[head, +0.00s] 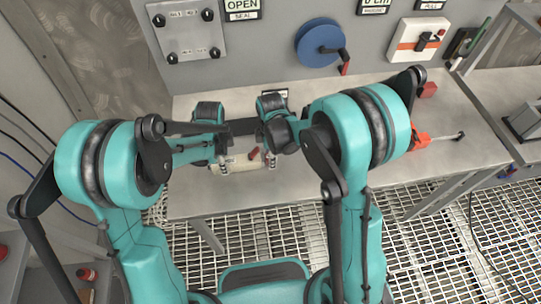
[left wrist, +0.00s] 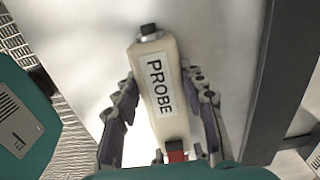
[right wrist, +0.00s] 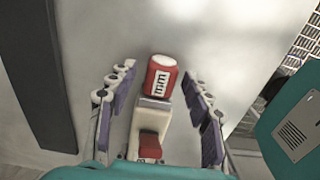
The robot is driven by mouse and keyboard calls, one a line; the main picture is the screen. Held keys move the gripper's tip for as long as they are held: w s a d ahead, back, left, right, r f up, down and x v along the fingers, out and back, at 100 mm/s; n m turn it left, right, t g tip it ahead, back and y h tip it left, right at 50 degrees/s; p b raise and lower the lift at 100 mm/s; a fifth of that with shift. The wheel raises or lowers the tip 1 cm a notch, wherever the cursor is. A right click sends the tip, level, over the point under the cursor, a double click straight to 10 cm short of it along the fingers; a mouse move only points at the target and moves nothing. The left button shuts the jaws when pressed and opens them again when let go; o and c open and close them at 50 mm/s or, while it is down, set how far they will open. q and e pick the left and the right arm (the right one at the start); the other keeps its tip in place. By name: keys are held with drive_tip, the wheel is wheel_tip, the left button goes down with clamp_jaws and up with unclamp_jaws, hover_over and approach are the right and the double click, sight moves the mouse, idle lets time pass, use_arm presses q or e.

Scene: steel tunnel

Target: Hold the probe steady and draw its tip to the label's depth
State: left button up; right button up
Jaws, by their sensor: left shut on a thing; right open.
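The probe (head: 238,163) is a cream block above or on the steel bench, partly hidden by my grippers; I cannot tell whether it touches the bench. In the left wrist view its PROBE label (left wrist: 159,85) faces up, with a dark metal end (left wrist: 149,33) and a red part (left wrist: 175,151). My left gripper (head: 222,160) is shut on the probe's body. My right gripper (head: 270,160) is open. In the right wrist view its fingers stand apart on both sides of a red tip (right wrist: 161,76) marked "mm" and a red block (right wrist: 150,146).
A blue reel (head: 319,42), an OPEN SEAL sign (head: 241,8) and a partly cut-off "0 cm" sign (head: 375,5) are on the wall. An orange tool (head: 420,141) lies at the bench's right.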

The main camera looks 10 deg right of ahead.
sight(293, 159)
drive_tip(key=shift+f, duration=0.2)
clamp_jaws()
drive_tip(key=d, duration=0.8)
drive_tip(key=shift+d, duration=0.1)
unclamp_jaws()
drive_tip(key=shift+r, duration=0.1)
